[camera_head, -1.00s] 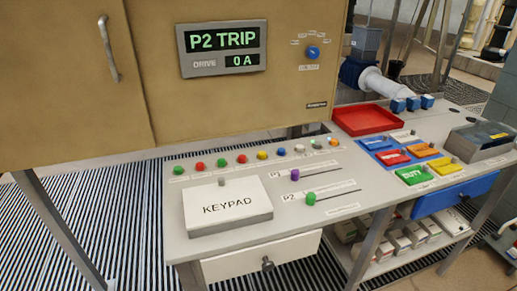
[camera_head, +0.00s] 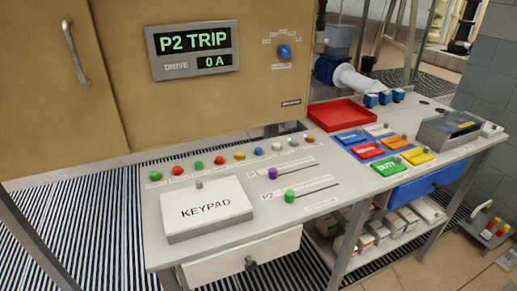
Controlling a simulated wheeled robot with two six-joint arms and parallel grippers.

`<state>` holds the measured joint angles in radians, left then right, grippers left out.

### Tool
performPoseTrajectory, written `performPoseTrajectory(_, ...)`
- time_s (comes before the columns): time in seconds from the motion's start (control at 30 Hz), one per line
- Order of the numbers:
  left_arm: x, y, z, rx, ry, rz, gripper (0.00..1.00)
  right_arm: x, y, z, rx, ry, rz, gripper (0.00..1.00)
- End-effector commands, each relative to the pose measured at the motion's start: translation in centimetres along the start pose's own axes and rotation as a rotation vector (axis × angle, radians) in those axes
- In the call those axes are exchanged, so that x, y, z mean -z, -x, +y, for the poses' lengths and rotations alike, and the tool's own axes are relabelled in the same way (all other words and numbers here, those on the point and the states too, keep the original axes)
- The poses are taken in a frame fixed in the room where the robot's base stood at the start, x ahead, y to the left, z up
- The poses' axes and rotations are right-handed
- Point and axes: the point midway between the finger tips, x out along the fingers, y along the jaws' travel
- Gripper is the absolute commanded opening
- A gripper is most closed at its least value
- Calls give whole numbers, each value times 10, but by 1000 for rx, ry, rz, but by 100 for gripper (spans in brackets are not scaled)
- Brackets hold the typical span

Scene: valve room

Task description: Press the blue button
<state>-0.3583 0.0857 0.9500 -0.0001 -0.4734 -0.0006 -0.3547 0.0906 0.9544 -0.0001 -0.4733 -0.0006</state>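The blue button (camera_head: 258,151) is a small round cap in the row of coloured buttons along the back of the grey console (camera_head: 335,213). It sits between a yellow button (camera_head: 239,155) and a white one (camera_head: 276,147). A blue round knob (camera_head: 284,51) is on the upright tan panel above. Neither of my grippers shows in the head view. Nothing covers the blue button.
A raised keypad box (camera_head: 207,212) and two sliders, purple (camera_head: 272,174) and green (camera_head: 290,195), lie in front of the row. The tan cabinet (camera_head: 240,100) rises behind it. A red tray (camera_head: 343,114) and coloured lids are to the right.

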Motion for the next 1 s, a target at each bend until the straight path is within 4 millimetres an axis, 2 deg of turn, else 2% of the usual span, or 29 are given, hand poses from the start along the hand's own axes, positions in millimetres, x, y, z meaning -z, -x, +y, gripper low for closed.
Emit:
performPoseTrajectory(0.37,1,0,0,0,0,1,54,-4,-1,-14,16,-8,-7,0)
performPoseTrajectory(1.0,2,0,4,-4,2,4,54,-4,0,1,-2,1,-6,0)
